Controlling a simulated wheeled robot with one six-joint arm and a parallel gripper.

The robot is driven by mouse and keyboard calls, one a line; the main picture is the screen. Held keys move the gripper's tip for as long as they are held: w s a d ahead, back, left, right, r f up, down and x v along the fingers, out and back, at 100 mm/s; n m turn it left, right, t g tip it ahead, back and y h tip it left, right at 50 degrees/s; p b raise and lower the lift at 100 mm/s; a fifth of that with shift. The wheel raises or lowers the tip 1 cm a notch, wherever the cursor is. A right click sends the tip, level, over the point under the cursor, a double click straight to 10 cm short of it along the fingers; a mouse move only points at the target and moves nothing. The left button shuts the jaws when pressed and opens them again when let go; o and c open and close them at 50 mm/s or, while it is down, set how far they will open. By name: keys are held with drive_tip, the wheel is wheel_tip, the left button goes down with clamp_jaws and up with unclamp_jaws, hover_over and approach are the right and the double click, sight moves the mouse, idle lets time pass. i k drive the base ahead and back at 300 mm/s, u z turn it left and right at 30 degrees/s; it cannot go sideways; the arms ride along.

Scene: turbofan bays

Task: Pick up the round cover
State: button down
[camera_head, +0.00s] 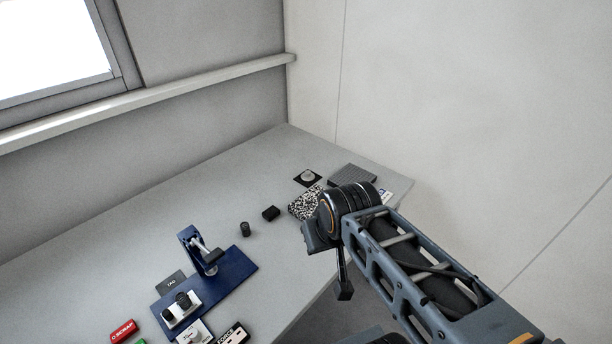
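A small pale round piece (308,175), which may be the round cover, lies on a black square pad (307,182) at the far end of the grey table. A small dark cylinder (245,229) stands nearer the middle of the table. My gripper (344,291) points down near the table's right edge, to the right of the cylinder and nearer than the pale round piece. It is apart from both. Only one dark finger shows clearly, and my wrist hides the rest, so its opening cannot be seen.
A blue stand (234,270) with a clamp occupies the near table. A black block (270,213), a speckled notebook (303,204) and a ribbed grey pad (352,173) lie farther back. A red SCRAP label block (123,331) is at lower left. The table's left side is clear.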

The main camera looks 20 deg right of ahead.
sight(307, 177)
drive_tip(key=z, duration=2.2)
drive_tip(key=i, duration=1.9)
drive_tip(key=u, duration=3.45)
drive_tip(key=i, duration=0.5)
drive_tip(key=u, duration=0.1)
